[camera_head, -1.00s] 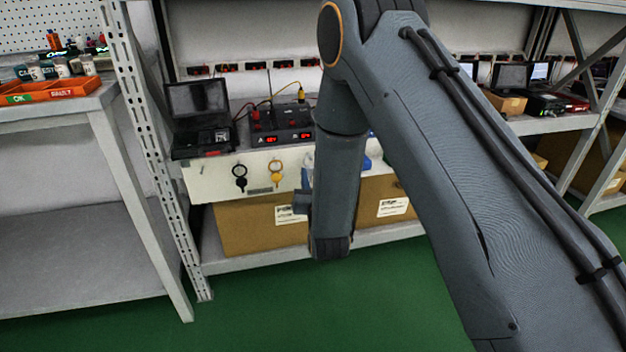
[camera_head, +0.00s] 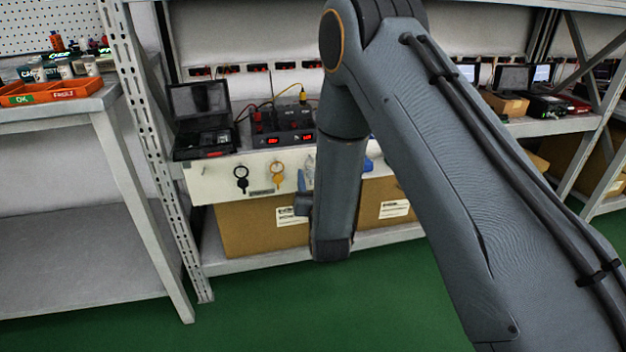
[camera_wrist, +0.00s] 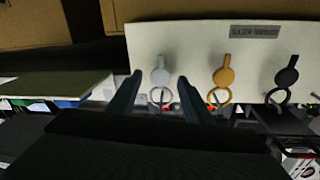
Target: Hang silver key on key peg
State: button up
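The silver key (camera_wrist: 160,75) shows in the wrist view in front of the pale panel (camera_wrist: 195,38), its ring towards the picture's bottom. My gripper (camera_wrist: 160,79) has its two dark fingers apart, one on each side of the silver key, with a visible gap to it. The silver key lines up with the orange key (camera_wrist: 224,77) and the black key (camera_wrist: 287,75) on the panel. Its peg is hidden, so I cannot tell how it is held. In the head view my forearm covers the fingers and most of that panel end.
The panel (camera_head: 215,186) fronts a shelf with an open black case (camera_head: 200,100) and a dark power supply (camera_head: 285,125). Cardboard boxes (camera_head: 245,232) stand below. A perforated upright (camera_head: 150,150) and a side table (camera_head: 60,118) are at left. The green floor is clear.

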jog(key=s+a+r+n+g+p, duration=0.15)
jog(key=s+g, duration=0.35)
jog(key=s, duration=0.5)
jog(key=s+a+r+n+g, duration=0.1)
jog(key=s+r+n+g, duration=0.1)
jog(key=s+g, duration=0.6)
jog(key=s+d+r+n+g+h, duration=0.1)
jog(key=s+d+r+g, duration=0.2)
jog(key=s, duration=0.9)
jog(key=s+d+r+n+g+h, duration=0.15)
jog(key=s+d+r, duration=0.3)
jog(key=s, duration=0.75)
jog(key=s+d+r+m+p, duration=0.1)
jog(key=d+r+m+p, duration=0.5)
jog(key=d+r+p, duration=1.1)
notch_tip(320, 180, up, 3)
jog(key=h+p, duration=0.1)
jog(key=p, duration=0.7)
jog(key=shift+d, duration=0.3)
